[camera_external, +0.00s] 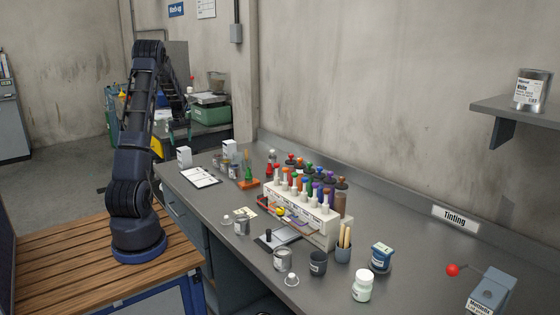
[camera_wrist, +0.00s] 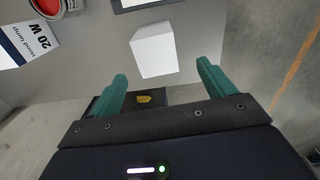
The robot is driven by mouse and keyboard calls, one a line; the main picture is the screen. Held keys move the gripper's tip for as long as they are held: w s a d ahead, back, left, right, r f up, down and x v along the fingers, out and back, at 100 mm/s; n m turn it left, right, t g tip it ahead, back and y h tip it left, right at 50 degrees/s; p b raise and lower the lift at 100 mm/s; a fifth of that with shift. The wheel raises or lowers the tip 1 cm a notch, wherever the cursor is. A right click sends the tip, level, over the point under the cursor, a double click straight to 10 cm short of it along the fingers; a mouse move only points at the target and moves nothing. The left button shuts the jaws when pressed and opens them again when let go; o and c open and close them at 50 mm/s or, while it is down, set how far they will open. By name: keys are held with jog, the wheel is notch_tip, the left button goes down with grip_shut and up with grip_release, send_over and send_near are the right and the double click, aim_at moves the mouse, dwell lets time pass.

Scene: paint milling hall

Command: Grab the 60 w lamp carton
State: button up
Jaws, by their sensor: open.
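Two white cartons stand at the far end of the grey bench. One carton (camera_external: 184,156) is by the clipboard near the bench's left edge; in the wrist view this carton (camera_wrist: 154,50) shows blank white faces, so I cannot read its wattage. The other carton (camera_external: 229,148) is farther back; in the wrist view the carton at far left (camera_wrist: 28,42) reads "20 W" and "Hood lamp". My gripper (camera_external: 180,135) is open, its teal fingers apart. In the wrist view my gripper (camera_wrist: 162,73) points at the blank-faced carton, which appears between and beyond the fingertips, with no visible contact.
A clipboard (camera_external: 201,177) lies beside the nearer carton; its edge shows at the wrist view's top. An open can with red contents (camera_wrist: 50,7) stands near the 20 W carton. Bottles in a white rack (camera_external: 318,222) and several small cans crowd the bench's middle.

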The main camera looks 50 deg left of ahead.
aim_at(182, 148)
notch_tip(182, 148, down, 6)
jog(key=shift+r, duration=0.25)
jog(key=shift+w+a+f, duration=0.1)
jog(key=shift+f, duration=1.2)
jog(key=shift+w+a+f, duration=0.1)
jog(key=shift+f, duration=1.2)
jog(key=shift+c, duration=0.4)
jog(key=c, duration=1)
